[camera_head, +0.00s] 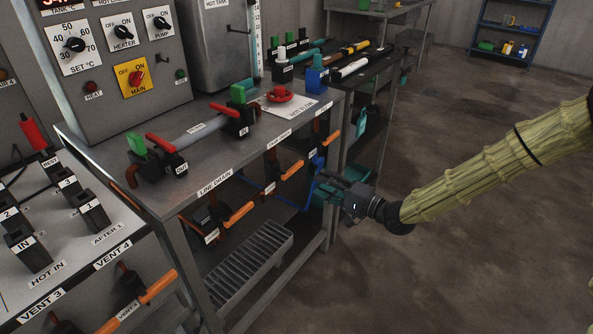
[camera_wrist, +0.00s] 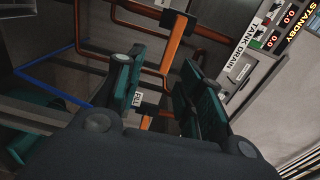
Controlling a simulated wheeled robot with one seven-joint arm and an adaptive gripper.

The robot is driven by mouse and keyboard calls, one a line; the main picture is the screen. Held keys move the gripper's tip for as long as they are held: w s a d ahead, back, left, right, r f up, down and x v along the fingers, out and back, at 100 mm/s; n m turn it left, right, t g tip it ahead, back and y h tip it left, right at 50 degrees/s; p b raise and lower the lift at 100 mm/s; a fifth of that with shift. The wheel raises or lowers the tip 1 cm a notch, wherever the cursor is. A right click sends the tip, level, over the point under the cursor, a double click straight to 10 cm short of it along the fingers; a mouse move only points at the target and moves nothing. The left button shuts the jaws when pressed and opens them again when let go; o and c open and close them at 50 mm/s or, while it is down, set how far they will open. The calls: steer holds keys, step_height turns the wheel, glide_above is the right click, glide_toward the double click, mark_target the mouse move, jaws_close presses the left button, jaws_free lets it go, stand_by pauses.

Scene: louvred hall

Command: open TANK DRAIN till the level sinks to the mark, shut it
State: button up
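My gripper (camera_head: 335,192) is beside the front of the metal bench, at the right end of its lower pipework. In the wrist view its two teal fingers (camera_wrist: 165,85) stand apart with a gap between them. An orange lever (camera_wrist: 176,45) shows beyond and between the fingertips; I cannot tell whether they touch it. A TANK DRAIN label (camera_wrist: 243,52) is on the bench edge to the right. A small FILL tag (camera_wrist: 138,97) hangs between the fingers. The hot tank (camera_head: 217,45) stands behind the bench with a white scale (camera_head: 257,40) beside it; its level is too small to read.
Other orange levers (camera_head: 240,215) and (camera_head: 292,170) stick out under the bench front (camera_head: 215,183). A grated drain tray (camera_head: 250,262) lies below. A red-handled valve line (camera_head: 200,128) runs on top. The floor (camera_head: 450,270) to the right is clear.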

mark_target(299, 167)
steer(key=shift+y, duration=0.3)
steer(key=b+x, duration=0.1)
steer(key=x, duration=0.1)
steer(key=b+x, duration=0.1)
steer(key=x, duration=0.2)
steer(key=r+b+x, duration=0.1)
steer(key=x, duration=0.1)
steer(key=shift+w+a, duration=0.15)
steer(key=shift+w, duration=0.3)
steer(key=shift+w+a+r, duration=0.1)
steer(key=shift+w+a, duration=0.1)
steer(key=shift+w, duration=0.05)
steer(key=shift+x, duration=0.9)
jaws_close()
